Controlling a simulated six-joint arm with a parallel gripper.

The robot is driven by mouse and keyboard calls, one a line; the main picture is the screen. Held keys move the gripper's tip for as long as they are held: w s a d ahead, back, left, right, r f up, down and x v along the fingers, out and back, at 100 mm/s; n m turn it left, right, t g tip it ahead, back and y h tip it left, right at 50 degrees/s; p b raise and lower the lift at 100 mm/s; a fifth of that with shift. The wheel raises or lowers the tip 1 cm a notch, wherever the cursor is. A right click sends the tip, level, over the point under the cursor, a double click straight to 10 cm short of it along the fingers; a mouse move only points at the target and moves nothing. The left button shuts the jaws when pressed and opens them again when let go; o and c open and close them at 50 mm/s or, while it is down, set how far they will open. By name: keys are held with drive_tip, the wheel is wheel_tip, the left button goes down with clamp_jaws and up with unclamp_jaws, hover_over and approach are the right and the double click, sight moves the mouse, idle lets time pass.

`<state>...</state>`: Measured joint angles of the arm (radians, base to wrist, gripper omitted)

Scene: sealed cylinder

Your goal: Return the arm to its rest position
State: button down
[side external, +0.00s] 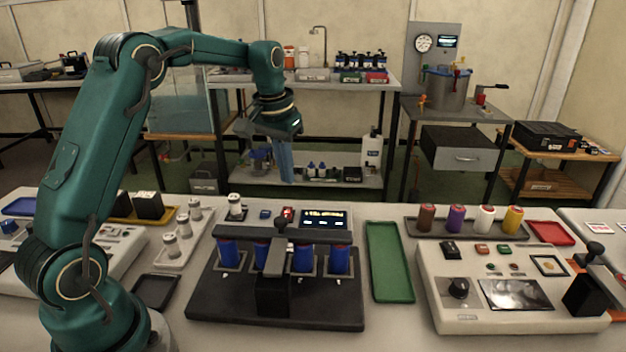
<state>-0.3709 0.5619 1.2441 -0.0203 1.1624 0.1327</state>
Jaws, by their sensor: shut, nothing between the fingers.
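My gripper (285,162) hangs from my teal arm, pointing down, above and behind the black fixture. Its blue fingers are together with nothing between them. It is clear of the table and touches nothing that I can see. The black fixture (205,295) stands on the table below and in front of it. Several blue cylinders (229,253) stand upright in the fixture under its dark crossbar. A small lit display (324,219) sits at the fixture's back right.
A green tray (388,262) lies empty right of the fixture. A tray (425,229) of coloured cylinders (484,218) and a white console (450,297) stand farther right. White-grey vials (183,224) stand at left. The air around my gripper is open; shelves (345,85) stand behind.

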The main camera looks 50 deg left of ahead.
drive_tip(key=s+d+r+m+t, duration=0.2)
drive_tip(key=s+d+r+t, duration=0.1)
drive_tip(key=s+d+r, duration=0.6)
drive_tip(key=s+d+f, duration=0.2)
drive_tip(key=s, duration=0.3)
drive_tip(key=s+d+f, duration=0.2)
drive_tip(key=s+f, duration=0.1)
drive_tip(key=s, duration=0.3)
drive_tip(key=shift+s+d+f+m+t+h, duration=0.2)
drive_tip(key=shift+f+m+t+h, duration=0.1)
drive_tip(key=shift+m, duration=0.1)
